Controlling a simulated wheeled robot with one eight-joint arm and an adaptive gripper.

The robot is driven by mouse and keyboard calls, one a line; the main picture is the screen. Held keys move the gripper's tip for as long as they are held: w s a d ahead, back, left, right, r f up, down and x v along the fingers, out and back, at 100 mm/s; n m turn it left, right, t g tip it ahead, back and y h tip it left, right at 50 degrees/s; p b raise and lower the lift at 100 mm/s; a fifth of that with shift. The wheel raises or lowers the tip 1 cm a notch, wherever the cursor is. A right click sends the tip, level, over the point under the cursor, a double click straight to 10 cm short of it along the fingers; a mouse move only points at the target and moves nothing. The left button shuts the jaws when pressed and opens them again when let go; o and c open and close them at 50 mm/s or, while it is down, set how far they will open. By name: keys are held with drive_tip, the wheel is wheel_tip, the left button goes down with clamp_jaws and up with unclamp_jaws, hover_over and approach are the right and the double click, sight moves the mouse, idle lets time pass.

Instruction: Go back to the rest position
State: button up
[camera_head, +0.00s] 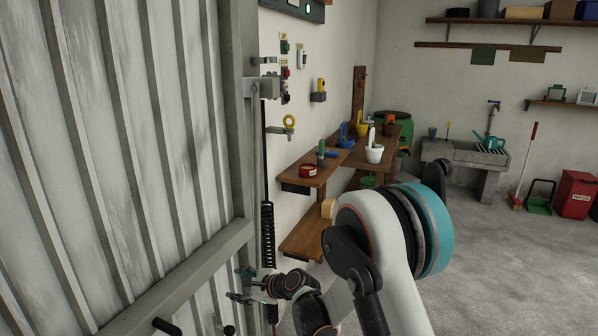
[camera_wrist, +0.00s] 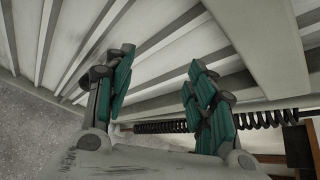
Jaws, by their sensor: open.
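My gripper (camera_head: 243,285) shows low in the head view, close to the grey metal door (camera_head: 150,130) and its frame. In the wrist view my gripper (camera_wrist: 158,95) has its two teal-padded fingers spread apart with nothing between them. Beyond the fingers are the ribbed door panel and a pale frame beam (camera_wrist: 265,50). The spring also runs behind the right finger in the wrist view (camera_wrist: 262,120). I cannot tell whether a fingertip touches the door.
Wooden shelves (camera_head: 310,170) with pots and small tools line the wall behind the door frame. A stone sink (camera_head: 465,155), a red broom (camera_head: 526,155) and a red bin (camera_head: 575,194) stand at the back right. The concrete floor (camera_head: 500,265) at the right is clear.

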drive_tip(key=s+d+r+n+h, duration=0.35)
drive_tip(key=s+d+r, duration=0.25)
drive_tip(key=d+r, duration=0.4)
drive_tip(key=s+d+r+n+h, duration=0.2)
drive_tip(key=s+d+r+n, duration=0.35)
drive_tip(key=d+r, duration=0.4)
drive_tip(key=s+d+n+h, duration=0.2)
drive_tip(key=s+d+n, duration=0.2)
drive_tip(key=s+d, duration=0.5)
drive_tip(key=s+d+n+h, duration=0.3)
drive_tip(key=s+d, duration=0.6)
drive_tip(key=s, duration=0.6)
drive_tip(key=shift+d+n, duration=0.35)
drive_tip(key=shift+n, duration=0.35)
